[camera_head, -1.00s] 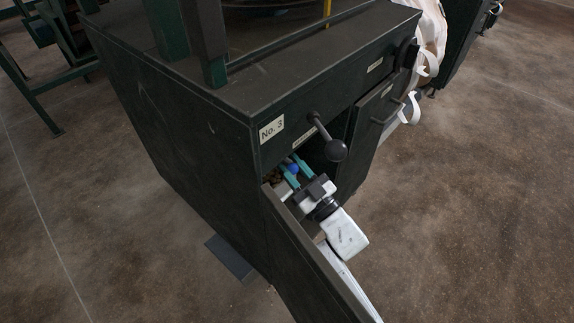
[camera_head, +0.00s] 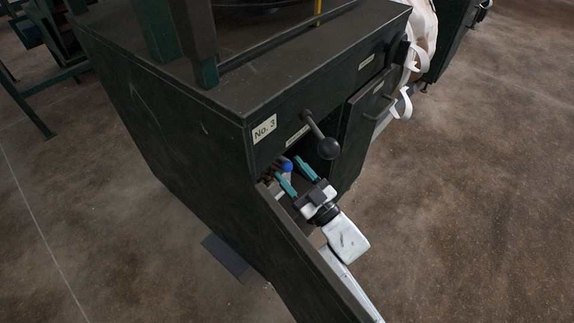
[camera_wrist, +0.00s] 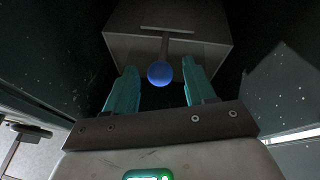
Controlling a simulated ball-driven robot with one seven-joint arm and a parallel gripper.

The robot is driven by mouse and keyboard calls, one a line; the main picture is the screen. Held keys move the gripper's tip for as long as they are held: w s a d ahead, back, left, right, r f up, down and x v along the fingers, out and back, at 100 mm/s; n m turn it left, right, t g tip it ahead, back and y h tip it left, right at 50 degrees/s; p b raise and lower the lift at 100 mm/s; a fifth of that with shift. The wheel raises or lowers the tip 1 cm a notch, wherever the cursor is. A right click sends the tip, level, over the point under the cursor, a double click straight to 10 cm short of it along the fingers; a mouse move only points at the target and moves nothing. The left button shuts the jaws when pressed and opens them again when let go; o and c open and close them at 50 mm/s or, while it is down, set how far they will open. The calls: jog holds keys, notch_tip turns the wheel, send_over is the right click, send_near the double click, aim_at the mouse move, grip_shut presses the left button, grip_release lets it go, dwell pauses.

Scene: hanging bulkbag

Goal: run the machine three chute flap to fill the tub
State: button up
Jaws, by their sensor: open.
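The dark cabinet of machine three (camera_head: 190,165) carries a "No. 3" label (camera_head: 264,128) at its corner. Its open compartment holds a blue ball knob (camera_head: 286,165). In the wrist view the blue knob (camera_wrist: 160,73) sits in front of a grey box with a slot (camera_wrist: 168,42). My gripper (camera_head: 292,168) is in the compartment opening with its teal fingers spread. In the wrist view my gripper (camera_wrist: 158,74) has a finger on each side of the knob, with gaps showing. I cannot make out a chute flap or a tub.
An open door panel (camera_head: 305,265) stands left of my arm. A lever with a dark ball (camera_head: 327,148) juts out just above my gripper. A closed door with a handle (camera_head: 375,100) is to the right. White bag straps (camera_head: 410,75) hang beyond. Floor at right is clear.

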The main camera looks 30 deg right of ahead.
jog(key=p+v, duration=0.1)
jog(key=v, duration=0.7)
jog(key=shift+s+p, duration=0.3)
jog(key=shift+f, duration=0.1)
